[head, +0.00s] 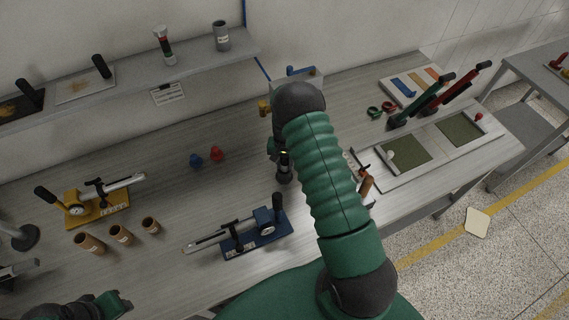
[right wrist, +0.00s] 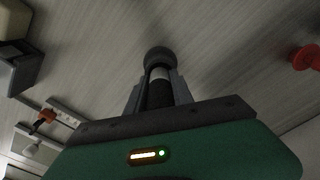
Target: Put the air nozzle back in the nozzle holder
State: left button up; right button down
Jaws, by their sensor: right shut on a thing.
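My right gripper (right wrist: 158,92) is shut on a dark upright cylinder with a pale band and a round dark end, which I take as the air nozzle (right wrist: 158,58). In the head view the nozzle (head: 284,168) shows just left of my green right arm, over the middle of the table. The arm hides most of the right gripper (head: 278,150). I cannot tell for sure which thing is the nozzle holder; a grey labelled cup (head: 221,38) stands on the wall shelf. My left gripper (head: 114,303) is partly in view at the bottom left, its jaws unclear.
A blue clamp tool (head: 255,235) lies in front, a yellow one (head: 98,205) at left. A red knob (head: 217,153) and a blue knob (head: 196,161) sit behind. A box with a blue lever (head: 299,79) stands at the back.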

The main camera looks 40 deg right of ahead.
jog(key=shift+r+p, duration=0.5)
jog(key=shift+r, duration=0.5)
jog(key=shift+a, duration=0.15)
dwell(1.1)
jog(key=shift+f+b, duration=1.25)
jog(key=shift+f, duration=0.1)
jog(key=c, duration=1)
grip_release()
jog(key=shift+r, duration=0.1)
jog(key=shift+c, duration=0.2)
jog(key=r+b, duration=0.1)
jog(key=r, duration=0.4)
jog(key=r+b, duration=0.1)
jog(key=r, duration=0.5)
jog(key=r+b, duration=0.1)
jog(key=r, duration=0.4)
jog(key=shift+s+a+r, duration=0.15)
jog(key=shift+a+r, duration=0.1)
jog(key=shift+r, duration=0.1)
